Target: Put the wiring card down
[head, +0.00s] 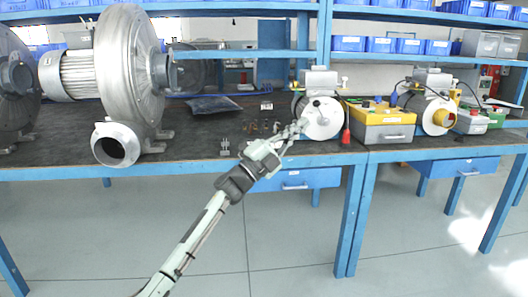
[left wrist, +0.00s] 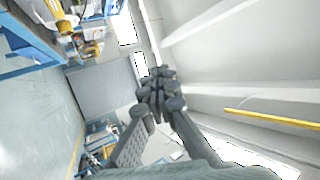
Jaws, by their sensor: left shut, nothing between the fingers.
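My left gripper (head: 300,126) is raised in front of the bench edge in the head view, its tip overlapping the left side of a white round blower face (head: 323,120). I cannot tell whether it touches that face. In the left wrist view the fingers (left wrist: 156,88) are together, with nothing between them. I cannot make out the wiring card for certain. A white sheet (head: 500,103) lies at the far right of the bench, too small to identify. My right gripper does not show.
A dark pouch (head: 213,105) lies behind.

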